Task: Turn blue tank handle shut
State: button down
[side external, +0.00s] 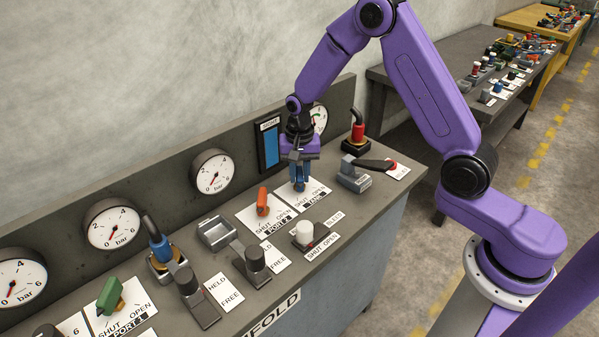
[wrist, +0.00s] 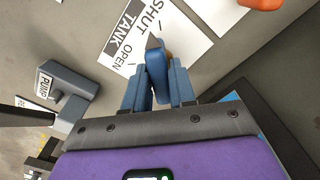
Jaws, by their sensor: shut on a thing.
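The blue tank handle (wrist: 157,68) stands on a white plate (wrist: 128,72) with a dark TANK label and the words SHUT and OPEN. In the wrist view its narrow end points up the picture, close beside the lettering; its exact setting is hard to tell. My gripper (wrist: 158,80) has a blue finger on each side of the handle and is shut on it. In the side view my gripper (side external: 299,177) reaches straight down over the TANK plate (side external: 315,194) and mostly hides the handle.
An orange handle (side external: 262,202) on the PORT 2 plate is just left. A grey PUMP block with a black lever (side external: 375,164) stands right, and a red-collared black fitting (side external: 357,132) behind it. The gauge panel (side external: 240,150) rises behind.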

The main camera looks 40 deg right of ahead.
aim_at(299, 172)
jog(key=shift+m, duration=0.5)
jog(key=c, duration=1)
grip_release()
notch_tip(299, 172, up, 18)
jog(key=shift+f, duration=0.25)
jog(key=s+a+n, duration=0.3)
jog(key=s+n, duration=0.5)
jog(key=s, duration=0.4)
jog(key=s+a+n, duration=0.2)
jog(key=s+n, duration=0.5)
jog(key=s, duration=0.4)
jog(key=s+d+n, duration=0.1)
jog(key=s+n, duration=0.1)
jog(key=s, duration=0.1)
jog(key=s+d+f+n, duration=0.1)
jog(key=s+n, duration=0.1)
jog(key=s, duration=0.2)
jog(key=s+d+f+n, duration=0.1)
jog(key=s+n, duration=0.1)
jog(key=s, duration=0.1)
jog(key=shift+s+d+f+n, duration=0.2)
jog(key=shift+s+n, duration=0.1)
jog(key=shift+n, duration=0.1)
